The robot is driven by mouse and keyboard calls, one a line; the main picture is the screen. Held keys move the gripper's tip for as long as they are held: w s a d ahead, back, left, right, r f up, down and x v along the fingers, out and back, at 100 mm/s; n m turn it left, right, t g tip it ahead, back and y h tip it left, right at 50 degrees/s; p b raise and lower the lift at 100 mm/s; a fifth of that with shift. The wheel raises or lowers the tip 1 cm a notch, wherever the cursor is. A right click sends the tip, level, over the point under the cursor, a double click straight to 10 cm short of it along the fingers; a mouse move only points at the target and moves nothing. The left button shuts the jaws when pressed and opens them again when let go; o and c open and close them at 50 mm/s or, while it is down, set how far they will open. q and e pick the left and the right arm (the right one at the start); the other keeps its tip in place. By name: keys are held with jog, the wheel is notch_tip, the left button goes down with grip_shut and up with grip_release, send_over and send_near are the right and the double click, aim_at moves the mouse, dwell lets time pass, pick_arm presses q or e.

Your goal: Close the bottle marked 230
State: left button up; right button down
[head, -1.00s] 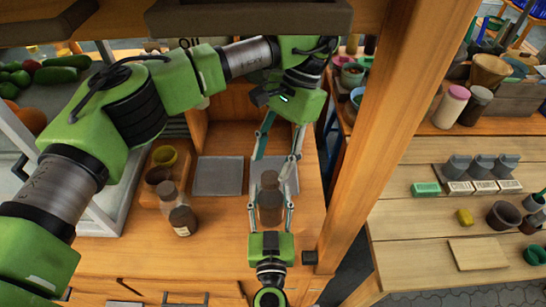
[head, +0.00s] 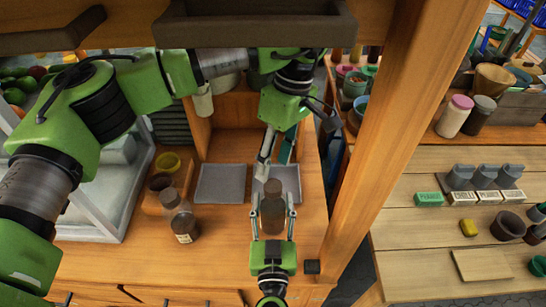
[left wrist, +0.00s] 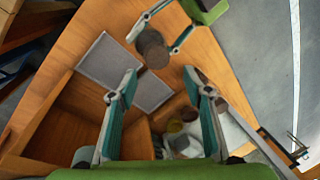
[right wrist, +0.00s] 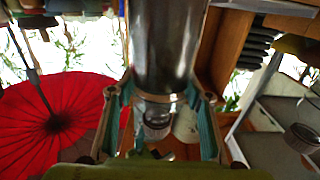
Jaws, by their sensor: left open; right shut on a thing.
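A dark brown bottle (head: 272,213) with a grey-brown round top (head: 272,187) stands upright between the fingers of my right gripper (head: 272,222), which is shut on it. Its dark side fills the upper middle of the right wrist view (right wrist: 165,45), and its round top shows in the left wrist view (left wrist: 152,48). I cannot read any mark on it. My left gripper (head: 272,158) is open and empty, just behind and above the bottle's top, apart from it. Its spread fingers show in the left wrist view (left wrist: 160,80). Another brown glass bottle (head: 181,217) with a pale label stands to the left.
Two grey mats (head: 221,183) lie on the wooden bench behind the held bottle. Small pots (head: 167,162) stand in a wooden holder at the left. A wooden post (head: 385,130) rises close on the right. Bare bench lies between the two bottles.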

aim_at(273, 185)
pick_arm(q)
jog(key=n, duration=0.4)
jog(key=shift+r, duration=0.15)
jog(key=n, duration=0.4)
jog(key=shift+a+r+h, duration=0.1)
jog(key=shift+r+h, duration=0.05)
jog(key=shift+h, duration=0.15)
jog(key=n, duration=0.5)
jog(key=shift+s+r+n+t, duration=0.2)
jog(key=shift+n+t, duration=0.2)
jog(key=n, duration=0.3)
jog(key=n+h, duration=0.1)
jog(key=n, duration=0.1)
jog(key=shift+s+r+n, duration=0.2)
jog(key=shift+r+n, duration=0.05)
jog(key=shift+n, duration=0.05)
jog(key=n, duration=0.6)
jog(key=shift+s+a+r+t, duration=0.1)
jog(key=shift+s+r+t, duration=0.15)
jog(key=shift+t, duration=0.15)
jog(key=shift+f, duration=4.05)
